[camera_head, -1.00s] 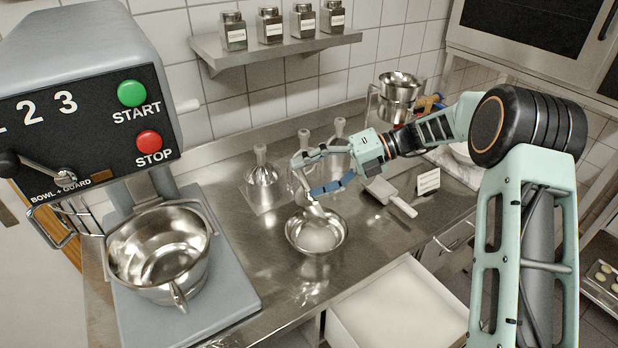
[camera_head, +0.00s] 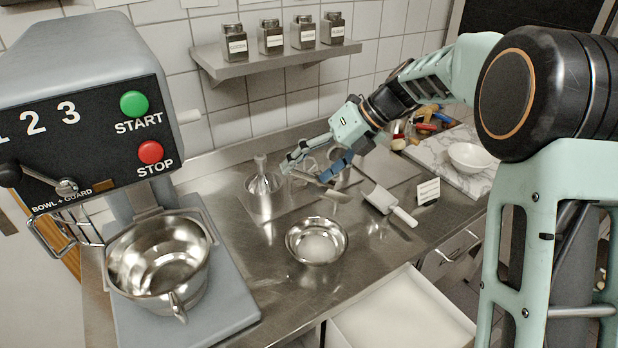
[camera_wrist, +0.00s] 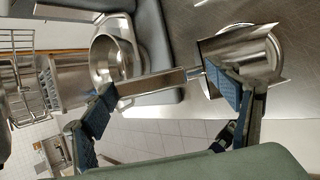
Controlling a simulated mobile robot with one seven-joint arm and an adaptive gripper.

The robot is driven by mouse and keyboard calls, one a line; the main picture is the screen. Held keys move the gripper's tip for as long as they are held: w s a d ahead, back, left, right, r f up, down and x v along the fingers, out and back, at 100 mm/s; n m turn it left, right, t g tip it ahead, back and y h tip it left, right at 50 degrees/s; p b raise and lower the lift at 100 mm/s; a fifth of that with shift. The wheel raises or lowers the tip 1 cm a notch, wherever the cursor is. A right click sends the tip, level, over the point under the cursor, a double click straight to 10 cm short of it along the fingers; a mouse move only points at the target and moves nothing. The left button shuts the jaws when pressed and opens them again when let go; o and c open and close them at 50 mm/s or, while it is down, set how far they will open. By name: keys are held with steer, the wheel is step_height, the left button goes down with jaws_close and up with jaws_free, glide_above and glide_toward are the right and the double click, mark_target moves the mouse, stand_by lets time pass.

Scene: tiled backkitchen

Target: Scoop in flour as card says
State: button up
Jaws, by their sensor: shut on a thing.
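My gripper (camera_head: 307,168) is shut on a metal scoop (camera_head: 336,195) and holds it above the counter, behind the small steel bowl. In the wrist view the scoop's straight handle (camera_wrist: 152,86) lies between the fingers, and its head overlaps the small bowl. The small steel bowl (camera_head: 317,241) stands on the counter with pale flour-like contents. A bin (camera_head: 400,312) with a pale content or surface stands open below the counter edge.
The mixer (camera_head: 80,60) with its steel bowl (camera_head: 160,262) is at the left. A white bowl (camera_head: 471,157) sits at the right. Labelled jars stand on the wall shelf (camera_head: 280,60).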

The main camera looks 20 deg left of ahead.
steer(key=shift+s+d+r+t+h, duration=0.3)
steer(key=shift+s+d+t+h, duration=0.1)
steer(key=shift+t+h, duration=0.1)
steer(key=s+d+t+h, duration=0.1)
steer(key=s+d+r+t+h, duration=0.1)
steer(key=s+d+n+t+h, duration=0.1)
steer(key=shift+d+r+t, duration=0.25)
steer(key=shift+d+t, duration=0.05)
steer(key=shift+d, duration=0.1)
steer(key=shift+f, duration=0.1)
